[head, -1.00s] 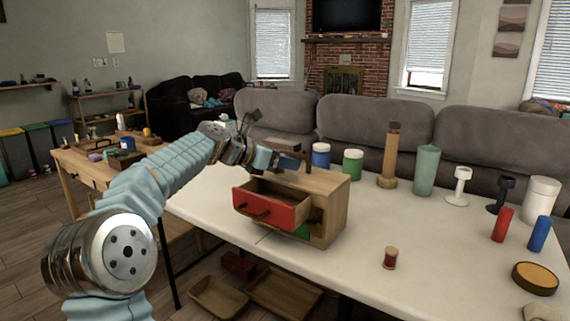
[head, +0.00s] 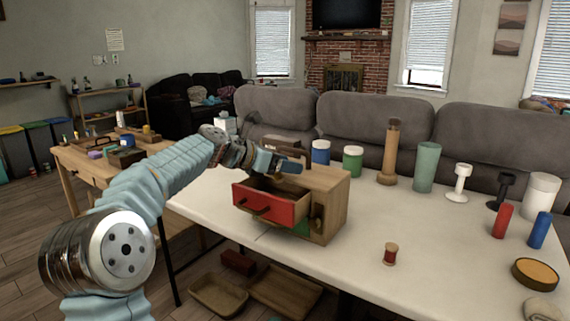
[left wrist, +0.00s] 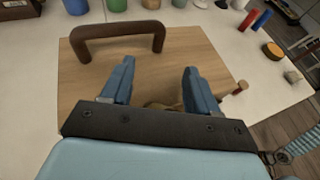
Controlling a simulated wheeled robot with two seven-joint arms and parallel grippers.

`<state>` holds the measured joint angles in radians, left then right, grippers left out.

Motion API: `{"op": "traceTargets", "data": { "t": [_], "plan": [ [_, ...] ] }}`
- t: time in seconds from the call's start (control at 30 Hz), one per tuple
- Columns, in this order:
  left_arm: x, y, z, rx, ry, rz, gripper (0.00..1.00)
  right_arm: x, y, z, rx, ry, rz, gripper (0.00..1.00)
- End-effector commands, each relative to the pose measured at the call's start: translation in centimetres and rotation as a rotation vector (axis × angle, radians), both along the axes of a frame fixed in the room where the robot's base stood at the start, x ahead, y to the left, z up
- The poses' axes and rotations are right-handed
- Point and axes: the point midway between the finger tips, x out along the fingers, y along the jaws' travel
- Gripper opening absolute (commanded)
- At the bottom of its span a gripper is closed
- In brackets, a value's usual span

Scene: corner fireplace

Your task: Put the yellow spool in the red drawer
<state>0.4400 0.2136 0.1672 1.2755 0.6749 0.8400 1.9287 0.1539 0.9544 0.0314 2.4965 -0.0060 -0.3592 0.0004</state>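The red drawer (head: 270,205) is pulled out of the upper front of a wooden cabinet (head: 334,205). Its inside is dark, and I cannot make out what lies in it. My left gripper (head: 290,165) is above the drawer, near the cabinet's top. In the left wrist view its two blue fingers (left wrist: 157,85) stand wide apart over the wooden top, with nothing held between them. A small spool (head: 390,254) with a reddish middle and tan ends stands upright on the white table, right of the cabinet. I cannot make out a clearly yellow spool. My right gripper is not in view.
A brown handle (left wrist: 117,36) rises from the cabinet top, close ahead of the left fingers. A green drawer front (head: 300,229) shows below the red one. Jars, a tall wooden stand (head: 389,155) and cylinders line the table's back.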

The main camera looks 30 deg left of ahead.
Motion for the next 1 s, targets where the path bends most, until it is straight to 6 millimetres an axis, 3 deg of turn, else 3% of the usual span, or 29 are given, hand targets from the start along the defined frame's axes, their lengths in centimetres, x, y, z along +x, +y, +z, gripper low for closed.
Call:
{"op": "traceTargets", "data": {
  "t": [0.27,0.4,0.8,1.0],
  "plan": [
    [0.0,0.0,0.1,0.000,0.000,0.000,0.60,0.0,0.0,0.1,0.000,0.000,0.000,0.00],
    [0.0,0.0,1.7,0.002,-0.002,0.000,0.60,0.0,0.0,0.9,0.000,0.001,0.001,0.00],
    [-7.5,4.0,4.7,0.001,-0.001,0.004,0.60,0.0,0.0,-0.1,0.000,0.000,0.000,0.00],
    [-9.5,5.0,5.7,0.001,-0.001,0.001,0.60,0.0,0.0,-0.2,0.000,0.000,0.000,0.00]
  ]
}}
